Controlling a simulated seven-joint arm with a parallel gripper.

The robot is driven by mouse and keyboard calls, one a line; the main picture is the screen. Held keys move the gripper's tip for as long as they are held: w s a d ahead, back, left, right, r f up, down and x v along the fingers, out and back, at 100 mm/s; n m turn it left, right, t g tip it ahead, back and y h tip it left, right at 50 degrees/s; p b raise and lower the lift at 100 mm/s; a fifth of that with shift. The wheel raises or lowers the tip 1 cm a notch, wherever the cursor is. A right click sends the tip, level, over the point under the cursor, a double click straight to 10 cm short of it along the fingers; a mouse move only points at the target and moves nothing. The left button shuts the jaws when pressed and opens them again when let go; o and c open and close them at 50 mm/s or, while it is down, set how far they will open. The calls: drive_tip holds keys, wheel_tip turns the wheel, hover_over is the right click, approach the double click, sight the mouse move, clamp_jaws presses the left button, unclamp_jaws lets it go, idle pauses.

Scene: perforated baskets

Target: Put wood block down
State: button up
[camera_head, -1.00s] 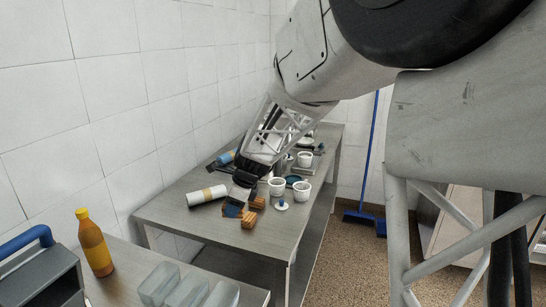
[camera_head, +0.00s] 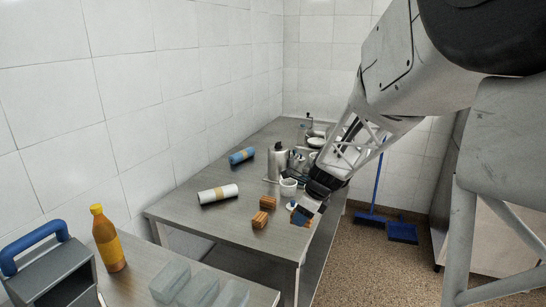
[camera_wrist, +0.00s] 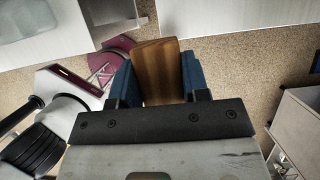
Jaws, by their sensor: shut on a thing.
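In the head view my gripper (camera_head: 307,210) is at the right front edge of the steel table (camera_head: 222,222). Its blue fingers are shut on a brown wood block (camera_head: 298,218), which is partly hidden by the fingers. In the wrist view the wood block (camera_wrist: 156,62) sits between the two blue fingers of my gripper (camera_wrist: 156,78), with speckled floor behind it. The head view does not clearly show its height above the table. Two more wood blocks, one (camera_head: 268,202) and another (camera_head: 260,219), stand on the table left of my gripper.
A white roll (camera_head: 217,194) and a blue roll (camera_head: 242,156) lie on the table near the wall. A metal pot (camera_head: 278,163) and white cups (camera_head: 288,187) stand behind the blocks. The table's front left is clear. A nearer counter holds an orange bottle (camera_head: 108,240).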

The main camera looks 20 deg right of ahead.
wheel_tip(320, 180, down, 10)
drive_tip(key=shift+r, duration=0.1)
drive_tip(key=shift+w, duration=0.1)
idle(0.3)
hover_over(288, 228)
drive_tip(key=d, duration=0.1)
drive_tip(key=shift+s+f, duration=0.4)
drive_tip(key=shift+f, duration=0.4)
drive_tip(key=shift+f, duration=1.75)
drive_tip(key=shift+f, duration=0.15)
drive_tip(key=o, duration=0.9)
drive_tip(key=shift+o, duration=0.2)
